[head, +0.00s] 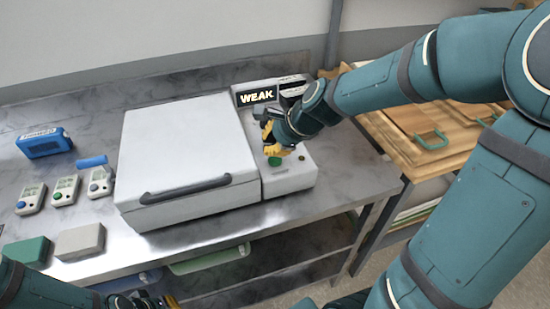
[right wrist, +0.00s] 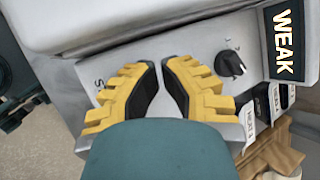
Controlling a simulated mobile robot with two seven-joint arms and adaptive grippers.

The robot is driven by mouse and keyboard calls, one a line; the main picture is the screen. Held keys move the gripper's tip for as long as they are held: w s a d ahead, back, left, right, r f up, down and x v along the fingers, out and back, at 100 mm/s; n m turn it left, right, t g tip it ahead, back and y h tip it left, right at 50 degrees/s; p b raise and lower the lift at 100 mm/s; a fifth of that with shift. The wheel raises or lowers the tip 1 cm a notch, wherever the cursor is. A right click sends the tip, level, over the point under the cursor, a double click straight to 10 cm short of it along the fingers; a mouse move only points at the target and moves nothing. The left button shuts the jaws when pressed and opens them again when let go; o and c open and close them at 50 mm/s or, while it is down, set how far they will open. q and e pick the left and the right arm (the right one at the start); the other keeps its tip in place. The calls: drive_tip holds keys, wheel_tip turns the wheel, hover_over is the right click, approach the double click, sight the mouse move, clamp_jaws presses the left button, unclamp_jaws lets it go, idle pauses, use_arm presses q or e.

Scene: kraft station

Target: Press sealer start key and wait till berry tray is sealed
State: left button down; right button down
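The sealer (head: 187,150) is a pale box on the steel bench with its lid down and a dark front handle. Its control panel carries a lit display (head: 257,96) reading WEAK, which also shows in the right wrist view (right wrist: 287,42). A green key (head: 274,161) is on the panel, just below my right gripper (head: 268,140) in the head view. In the right wrist view the yellow fingers (right wrist: 159,66) are drawn together with a narrow gap and hold nothing. They hide the key there; contact cannot be told. My left gripper (head: 150,301) is partly visible, low and empty-looking. No berry tray shows.
A black knob (right wrist: 230,63) is on the panel beside the fingers. Several small meters (head: 65,189), a blue device (head: 44,143) and green (head: 27,251) and grey (head: 80,241) blocks lie left of the sealer. Wooden boards (head: 430,130) are at the right.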

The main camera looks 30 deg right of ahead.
drive_tip(key=shift+f, duration=0.1)
idle(0.5)
drive_tip(key=shift+f+b, duration=0.3)
drive_tip(key=shift+f, duration=0.05)
drive_tip(key=shift+f+b, duration=0.35)
drive_tip(key=shift+f, duration=0.1)
idle(0.6)
drive_tip(key=shift+r, duration=0.1)
idle(0.3)
drive_tip(key=shift+r+p, duration=0.8)
drive_tip(key=shift+p, duration=0.15)
drive_tip(key=shift+r, duration=0.1)
wheel_tip(320, 180, up, 5)
drive_tip(key=p, duration=0.5)
